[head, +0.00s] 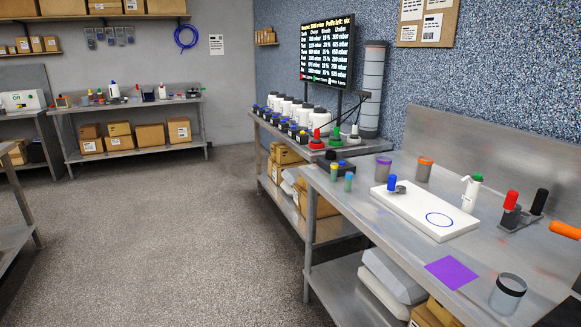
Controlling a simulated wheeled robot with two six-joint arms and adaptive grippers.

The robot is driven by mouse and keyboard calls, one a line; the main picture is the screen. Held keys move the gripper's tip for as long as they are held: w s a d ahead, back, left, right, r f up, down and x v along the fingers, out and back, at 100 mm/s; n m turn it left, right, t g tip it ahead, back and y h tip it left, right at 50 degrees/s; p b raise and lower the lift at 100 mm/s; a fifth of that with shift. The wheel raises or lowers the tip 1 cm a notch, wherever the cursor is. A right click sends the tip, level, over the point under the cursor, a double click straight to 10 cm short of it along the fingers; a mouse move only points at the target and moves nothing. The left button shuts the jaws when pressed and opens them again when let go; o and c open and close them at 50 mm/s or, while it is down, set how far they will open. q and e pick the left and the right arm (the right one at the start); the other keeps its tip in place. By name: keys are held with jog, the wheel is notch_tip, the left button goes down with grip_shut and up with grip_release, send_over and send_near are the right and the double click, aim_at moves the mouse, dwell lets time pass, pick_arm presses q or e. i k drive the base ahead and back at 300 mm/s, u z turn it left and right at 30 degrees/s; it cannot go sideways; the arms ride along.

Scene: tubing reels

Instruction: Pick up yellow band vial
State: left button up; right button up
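Two small vials stand upright near the left front edge of the metal bench on the right. The left vial (334,172) appears to have a yellow upper part. The right vial (348,182) appears teal or green on top. Both are small in the picture, so I cannot make out the bands clearly. Neither of my grippers is in view.
Nearby on the bench (400,250) are a purple-rimmed jar (383,168), an orange-rimmed jar (424,170), a white board (425,212) with a blue ring, a white bottle (470,195), a purple square (454,272) and a clear cup (507,294). Open floor lies left.

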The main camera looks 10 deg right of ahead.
aim_at(334, 166)
jog(key=i, duration=1.1)
jog(key=z, duration=0.3)
